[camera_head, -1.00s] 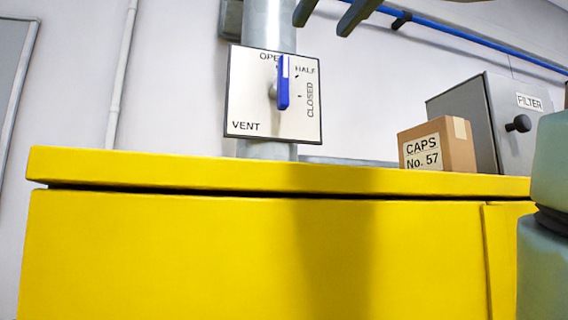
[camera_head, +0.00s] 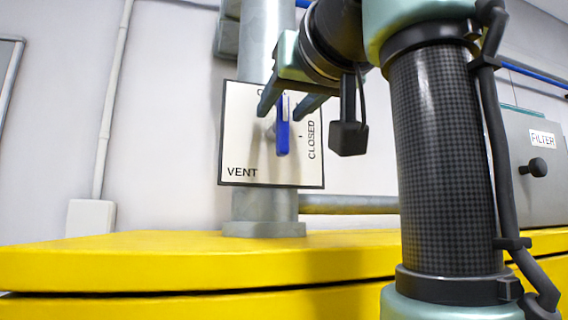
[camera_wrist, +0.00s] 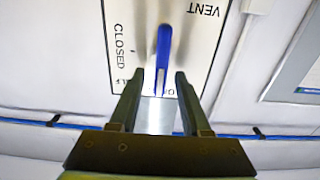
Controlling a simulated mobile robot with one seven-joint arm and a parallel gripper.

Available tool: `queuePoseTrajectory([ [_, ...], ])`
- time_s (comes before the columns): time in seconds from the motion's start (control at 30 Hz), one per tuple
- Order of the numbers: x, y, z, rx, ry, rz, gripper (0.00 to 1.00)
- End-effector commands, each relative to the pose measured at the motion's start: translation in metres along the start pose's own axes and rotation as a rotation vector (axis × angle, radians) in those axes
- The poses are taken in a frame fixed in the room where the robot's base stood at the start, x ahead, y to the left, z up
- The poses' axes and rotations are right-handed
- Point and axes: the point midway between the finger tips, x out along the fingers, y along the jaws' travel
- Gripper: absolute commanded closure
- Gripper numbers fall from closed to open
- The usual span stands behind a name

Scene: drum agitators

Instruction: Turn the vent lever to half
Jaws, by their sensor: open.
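The vent plate (camera_head: 240,150) is a white square panel with a dark border, fixed to a grey pipe. Its blue lever (camera_head: 283,138) stands nearly upright, with its white-striped end up toward the OPEN lettering. In the head view my gripper (camera_head: 281,116) is in front of the plate's upper part, hiding most of OPEN and HALF. Its fingers are apart, one on each side of the lever's upper end. In the wrist view the plate (camera_wrist: 190,50) appears upside down, and the lever (camera_wrist: 163,55) lies ahead between the open fingers (camera_wrist: 158,80). I cannot see contact.
A yellow cabinet top (camera_head: 150,260) runs below the plate. A grey FILTER box (camera_head: 540,185) with a black knob stands at right, partly behind my arm. A horizontal pipe (camera_head: 350,204) runs right from the vent pipe's base.

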Motion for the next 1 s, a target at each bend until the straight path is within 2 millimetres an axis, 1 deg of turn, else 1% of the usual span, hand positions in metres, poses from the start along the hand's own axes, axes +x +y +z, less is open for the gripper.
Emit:
queuePoseTrajectory([
  [0.1,0.0055,-0.0002,0.0006,0.0,-0.002,-0.001,0.53],
  [0.33,0.006,-0.0002,0.0013,0.0,-0.002,-0.001,0.53],
  [0.37,0.0059,-0.0002,0.0013,0.0,-0.001,-0.001,0.54],
  [0.4,0.0058,-0.0002,0.0012,0.0,-0.001,-0.001,0.61],
  [0.47,0.0057,-0.0002,0.0011,0.0,-0.001,-0.001,0.72],
  [0.6,0.0056,-0.0002,0.001,0.0,-0.001,-0.001,0.97],
  [0.63,0.0056,-0.0003,0.001,0.0,-0.001,-0.001,1.0],
  [1.0,0.0058,-0.0003,0.0009,0.009,-0.001,-0.001,1.0],
])
